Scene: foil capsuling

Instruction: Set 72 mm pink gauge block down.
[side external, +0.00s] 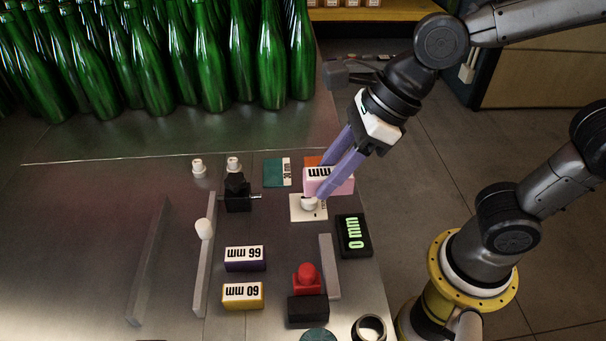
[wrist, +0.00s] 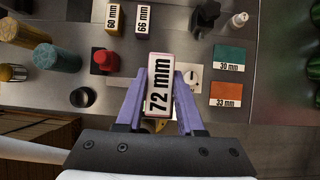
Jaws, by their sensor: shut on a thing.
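The pink 72 mm gauge block (side external: 343,187) has a white labelled face and is held between the two purple fingers of my gripper (side external: 330,178). In the wrist view the block (wrist: 159,84) shows its "72 mm" label between the fingertips (wrist: 157,100). My gripper is shut on it. In the side view the block overlaps the white plate with a round white knob (side external: 308,205) and hides much of an orange card (side external: 312,160). How far its underside is from the table cannot be told.
A black display reading "0 mm" (side external: 353,236) stands right of the plate. Purple 66 mm (side external: 245,259) and yellow 60 mm (side external: 242,296) blocks, a red knob (side external: 307,279) and grey rails (side external: 206,255) are nearby. A teal 30 mm card (side external: 277,172) lies left; green bottles (side external: 210,55) stand behind.

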